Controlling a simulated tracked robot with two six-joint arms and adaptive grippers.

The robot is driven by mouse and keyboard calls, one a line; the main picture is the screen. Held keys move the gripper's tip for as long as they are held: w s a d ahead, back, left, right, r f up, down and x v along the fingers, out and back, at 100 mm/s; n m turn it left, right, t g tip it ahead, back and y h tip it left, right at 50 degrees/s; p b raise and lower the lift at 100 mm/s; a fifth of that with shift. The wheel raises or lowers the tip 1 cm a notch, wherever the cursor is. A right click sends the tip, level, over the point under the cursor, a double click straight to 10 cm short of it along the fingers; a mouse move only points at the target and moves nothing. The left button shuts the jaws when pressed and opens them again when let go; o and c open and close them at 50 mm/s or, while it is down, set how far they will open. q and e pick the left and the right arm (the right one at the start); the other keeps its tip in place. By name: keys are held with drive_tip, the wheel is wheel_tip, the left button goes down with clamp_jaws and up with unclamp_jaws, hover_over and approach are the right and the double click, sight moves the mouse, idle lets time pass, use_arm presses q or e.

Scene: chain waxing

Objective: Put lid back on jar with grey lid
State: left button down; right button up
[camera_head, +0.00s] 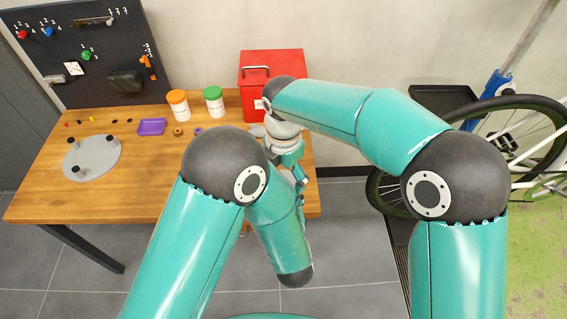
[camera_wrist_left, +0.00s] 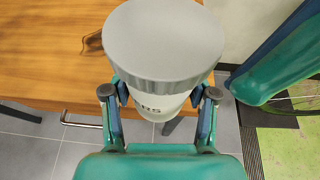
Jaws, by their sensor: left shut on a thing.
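The jar (camera_wrist_left: 160,102) is white with dark lettering, partly readable, in the left wrist view. The grey lid (camera_wrist_left: 162,38) is wide and round, covers the jar's mouth and looks level. I cannot tell whether it is fully seated. My left gripper (camera_wrist_left: 160,97) is shut on the jar below the lid, one finger on each side. In the head view my arms crowd the jar and hide most of it. My right arm reaches in from the right, its wrist bent above that spot. I cannot make out its fingers.
An orange-lidded jar (camera_head: 178,106) and a green-lidded jar (camera_head: 214,102) stand at the table's back. A red box (camera_head: 272,68) is behind my arms. A purple tray (camera_head: 152,127) and a grey disc (camera_head: 92,158) lie farther left. The wooden table (camera_head: 130,195) is clear in front.

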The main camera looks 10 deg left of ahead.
drive_tip(key=shift+f, duration=0.7)
drive_tip(key=c, duration=1.2)
drive_tip(key=m, duration=0.5)
drive_tip(key=shift+m, duration=0.4)
drive_tip(key=m, duration=1.6)
drive_tip(key=o, duration=1.4)
